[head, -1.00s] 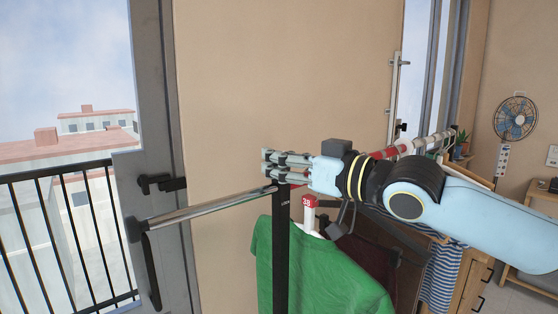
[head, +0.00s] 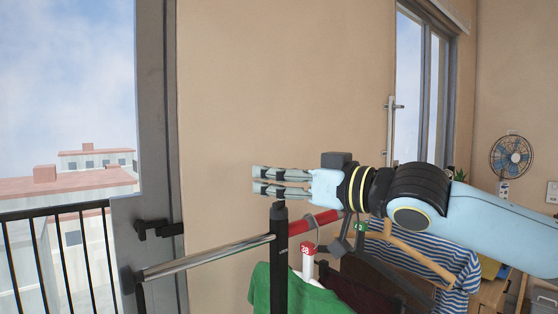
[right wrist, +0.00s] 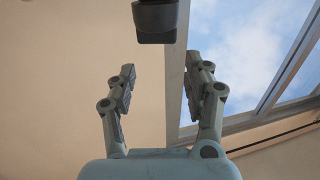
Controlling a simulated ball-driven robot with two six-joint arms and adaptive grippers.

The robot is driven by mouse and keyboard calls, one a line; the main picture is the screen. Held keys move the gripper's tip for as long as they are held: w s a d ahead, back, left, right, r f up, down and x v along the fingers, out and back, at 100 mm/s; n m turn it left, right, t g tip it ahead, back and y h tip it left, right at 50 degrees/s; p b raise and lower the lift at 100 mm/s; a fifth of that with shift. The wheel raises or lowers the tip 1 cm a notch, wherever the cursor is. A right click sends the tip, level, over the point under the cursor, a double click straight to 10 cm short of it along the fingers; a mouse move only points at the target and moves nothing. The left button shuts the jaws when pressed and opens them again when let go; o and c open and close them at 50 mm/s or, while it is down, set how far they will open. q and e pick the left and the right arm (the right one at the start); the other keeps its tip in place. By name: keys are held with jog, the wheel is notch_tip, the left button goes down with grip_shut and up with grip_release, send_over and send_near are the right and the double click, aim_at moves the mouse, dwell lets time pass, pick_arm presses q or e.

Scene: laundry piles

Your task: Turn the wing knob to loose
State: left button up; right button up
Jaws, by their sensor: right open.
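A black post (head: 280,262) of the clothes rack stands upright, with a narrow black cap (head: 279,206) on top. I cannot pick out the wing knob for certain. A dark blunt part (right wrist: 157,18) shows at the top of the right wrist view, beyond the fingertips; it may be the knob or part of the rack. My right gripper (head: 256,180) is open and empty, held level just above the post's top, its fingers pointing left. Its two jointed fingers (right wrist: 160,66) stand apart in the right wrist view with nothing between them. My left gripper is not in view.
A chrome rail (head: 208,257) runs left from the post. A balcony railing (head: 60,225) is at the left. The wall behind the gripper is bare.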

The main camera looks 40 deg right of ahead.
aim_at(279, 201)
notch_tip(279, 201, up, 5)
jog(key=shift+f, duration=0.2)
